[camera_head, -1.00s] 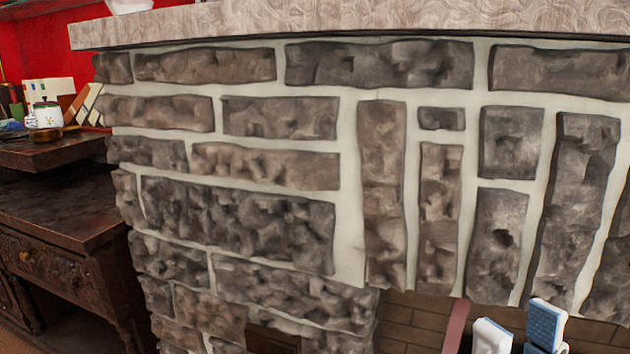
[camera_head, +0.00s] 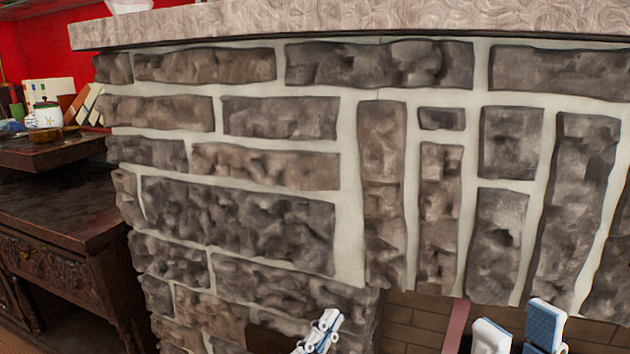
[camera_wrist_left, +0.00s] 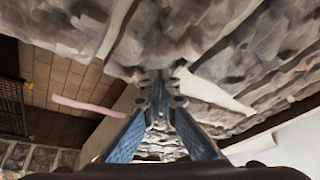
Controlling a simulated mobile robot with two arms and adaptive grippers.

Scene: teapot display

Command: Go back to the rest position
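My left gripper (camera_head: 318,335) shows at the bottom centre of the head view, in front of the stone fireplace. In the left wrist view its two blue-padded fingers (camera_wrist_left: 160,110) are apart, with nothing seen between them. My right gripper (camera_head: 518,338) is at the bottom right of the head view. Its two fingers stand apart with an empty gap; their lower parts are cut off by the frame edge. A white teapot (camera_head: 46,115) with a green lid stands far left on a dark wooden shelf (camera_head: 60,152), away from both grippers.
A stone-faced fireplace (camera_head: 235,220) with a pale mantel (camera_head: 350,20) fills most of the head view. A carved dark wood cabinet (camera_head: 60,215) stands at the left. Part of a white object (camera_head: 130,6) sits on the mantel. Stonework also lies close ahead in the left wrist view.

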